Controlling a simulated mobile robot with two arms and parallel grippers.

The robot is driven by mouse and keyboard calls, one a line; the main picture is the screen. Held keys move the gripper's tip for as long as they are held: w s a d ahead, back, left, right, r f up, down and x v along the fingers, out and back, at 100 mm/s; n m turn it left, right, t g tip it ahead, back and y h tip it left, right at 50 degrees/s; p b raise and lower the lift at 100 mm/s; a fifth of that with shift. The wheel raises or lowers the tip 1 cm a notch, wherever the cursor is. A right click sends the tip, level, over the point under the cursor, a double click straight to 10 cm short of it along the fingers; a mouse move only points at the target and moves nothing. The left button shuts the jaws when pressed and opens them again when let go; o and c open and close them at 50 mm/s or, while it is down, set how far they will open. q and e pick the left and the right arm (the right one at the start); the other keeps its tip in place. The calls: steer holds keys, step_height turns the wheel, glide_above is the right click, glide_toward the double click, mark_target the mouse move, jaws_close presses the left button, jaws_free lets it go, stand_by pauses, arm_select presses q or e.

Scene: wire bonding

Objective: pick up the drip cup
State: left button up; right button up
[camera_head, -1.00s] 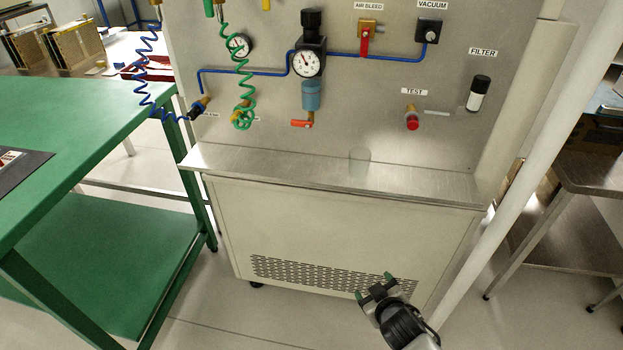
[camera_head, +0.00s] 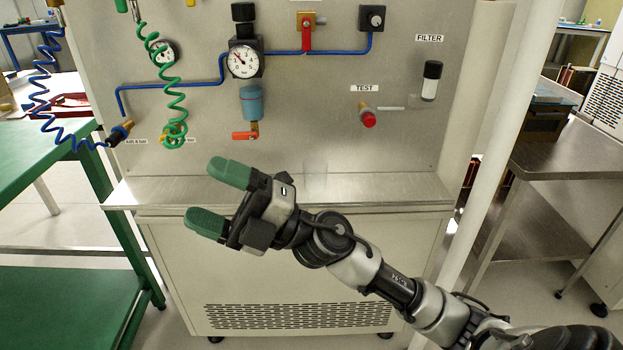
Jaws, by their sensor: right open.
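The drip cup (camera_head: 315,172) is a small, clear, faint cup. It stands on the steel ledge (camera_head: 400,190) at the foot of the grey panel, near the middle of the picture. My right gripper (camera_head: 218,198) has green-tipped fingers spread apart with nothing between them. It is in front of the ledge, to the left of the cup and apart from it, with the fingers pointing left. My right wrist passes just below the cup in the picture. My left gripper is not in view.
The panel carries a gauge (camera_head: 243,61), a blue-bowled regulator (camera_head: 251,103), a red test button (camera_head: 368,119) and a filter (camera_head: 431,80). Coiled green and blue hoses hang at left. A green table (camera_head: 60,150) stands left, a steel table (camera_head: 570,155) right. A white post (camera_head: 500,150) rises on the right.

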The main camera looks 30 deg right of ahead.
steer(key=s+a+n+g+h, duration=0.2)
steer(key=n+g, duration=0.7)
steer(key=m+t+h, duration=0.3)
steer(key=m+h, duration=0.1)
steer(key=h, duration=1.6)
glide_toward(316, 174)
steer(key=w+d+f, duration=0.1)
steer(key=w+d, duration=0.1)
steer(key=b+x, duration=0.1)
steer(key=x, duration=0.1)
steer(key=b+x, duration=0.1)
steer(key=x, duration=0.2)
steer(key=shift+s+a+f, duration=0.1)
steer(key=shift+a, duration=0.05)
steer(key=b+x, duration=0.1)
steer(key=x, duration=0.3)
steer(key=shift+w+a+f, duration=0.2)
steer(key=shift+f, duration=0.15)
steer(key=shift+w+f, duration=0.25)
steer(key=shift+f, duration=0.1)
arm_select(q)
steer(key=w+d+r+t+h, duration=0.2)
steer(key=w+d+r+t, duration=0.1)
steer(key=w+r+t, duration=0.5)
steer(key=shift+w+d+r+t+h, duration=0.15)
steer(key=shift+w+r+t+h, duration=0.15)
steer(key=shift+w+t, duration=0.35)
arm_select(e)
steer(key=shift+c, duration=0.3)
